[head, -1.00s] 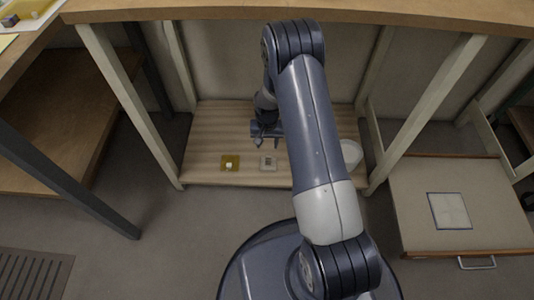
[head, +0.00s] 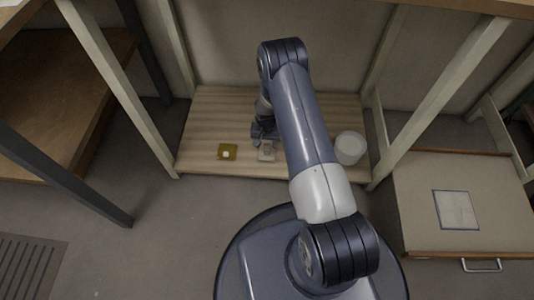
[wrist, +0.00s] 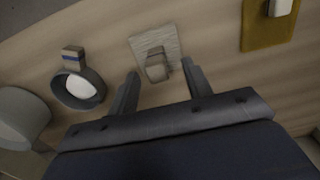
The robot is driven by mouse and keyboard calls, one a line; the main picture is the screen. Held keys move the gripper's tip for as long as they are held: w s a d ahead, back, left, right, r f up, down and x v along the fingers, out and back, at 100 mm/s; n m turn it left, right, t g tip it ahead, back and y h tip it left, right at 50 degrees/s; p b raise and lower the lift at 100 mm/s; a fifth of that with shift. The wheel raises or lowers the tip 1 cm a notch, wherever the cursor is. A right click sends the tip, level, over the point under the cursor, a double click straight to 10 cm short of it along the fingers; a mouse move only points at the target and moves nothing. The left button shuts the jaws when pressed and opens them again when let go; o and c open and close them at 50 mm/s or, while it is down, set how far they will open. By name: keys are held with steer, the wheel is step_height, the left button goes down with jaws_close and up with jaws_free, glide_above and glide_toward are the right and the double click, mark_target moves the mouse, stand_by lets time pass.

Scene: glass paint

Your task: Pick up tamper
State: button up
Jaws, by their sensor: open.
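A small grey-beige piece, which I take for the tamper, stands on a pale square pad (wrist: 137,42); this piece (wrist: 157,66) is at the top middle of the wrist view. My gripper (wrist: 160,73) is open, its two fingers pointing at the piece from either side. Nothing is gripped. In the head view my gripper (head: 262,136) is low over the wooden shelf (head: 210,115), just behind the pad (head: 267,154). The piece is too small there to make out clearly.
An olive mat (head: 229,158) with a white item lies left of the pad. A white tub (head: 349,148) stands to the right. A dark round dish (wrist: 65,91) and a blue-striped block (wrist: 73,58) sit nearby in the wrist view. Pale posts (head: 110,85) flank the shelf.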

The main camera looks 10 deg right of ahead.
mark_target(267, 145)
steer(key=f, duration=0.2)
steer(key=f+b, duration=0.1)
steer(key=f, duration=0.1)
steer(key=shift+d, duration=0.2)
steer(key=shift+r, duration=0.1)
steer(key=shift+c, duration=0.2)
jaws_close()
